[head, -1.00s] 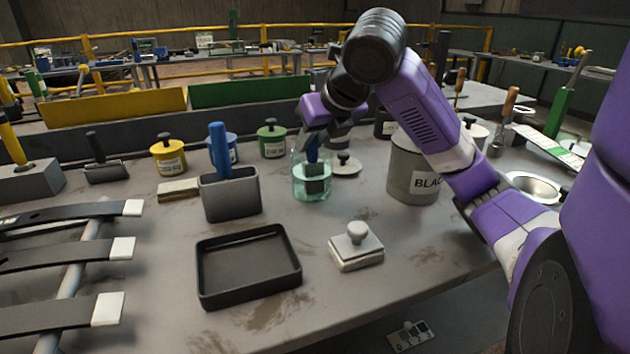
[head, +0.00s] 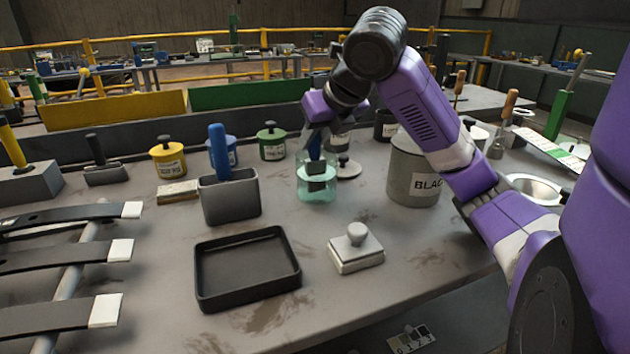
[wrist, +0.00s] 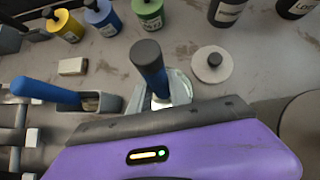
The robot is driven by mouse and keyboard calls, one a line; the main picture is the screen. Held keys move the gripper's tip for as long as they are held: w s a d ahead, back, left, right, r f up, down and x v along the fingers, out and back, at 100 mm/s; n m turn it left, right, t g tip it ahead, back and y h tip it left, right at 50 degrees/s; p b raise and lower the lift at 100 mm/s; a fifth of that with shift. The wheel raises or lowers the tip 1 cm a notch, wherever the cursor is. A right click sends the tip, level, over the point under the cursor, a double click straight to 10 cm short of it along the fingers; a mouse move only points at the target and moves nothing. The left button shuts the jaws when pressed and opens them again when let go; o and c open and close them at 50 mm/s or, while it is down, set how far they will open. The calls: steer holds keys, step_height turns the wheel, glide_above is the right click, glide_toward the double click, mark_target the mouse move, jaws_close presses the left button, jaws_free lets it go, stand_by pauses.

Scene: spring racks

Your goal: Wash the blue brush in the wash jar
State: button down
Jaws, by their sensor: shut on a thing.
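My gripper (head: 318,140) is shut on a blue-handled brush (head: 315,153), which stands roughly upright in the clear greenish wash jar (head: 318,190). The brush's dark lower part shows through the glass, inside the jar.
A grey holder (head: 230,203) with another blue handle (head: 219,150) stands left of the jar. A black tray (head: 248,300) and a white knobbed block (head: 356,258) are in front. The BLACK can (head: 410,170) stands to the right. Yellow (head: 168,160), blue and green pots stand behind.

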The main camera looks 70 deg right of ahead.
steer(key=shift+f, duration=0.4)
steer(key=shift+d+r+p, duration=0.1)
steer(key=shift+r+p, duration=0.75)
steer(key=shift+r, duration=0.05)
steer(key=shift+r+p, duration=2.2)
steer(key=shift+r, duration=0.8)
steer(key=shift+r+p, duration=2.3)
steer(key=shift+r, duration=0.75)
steer(key=shift+f, duration=0.1)
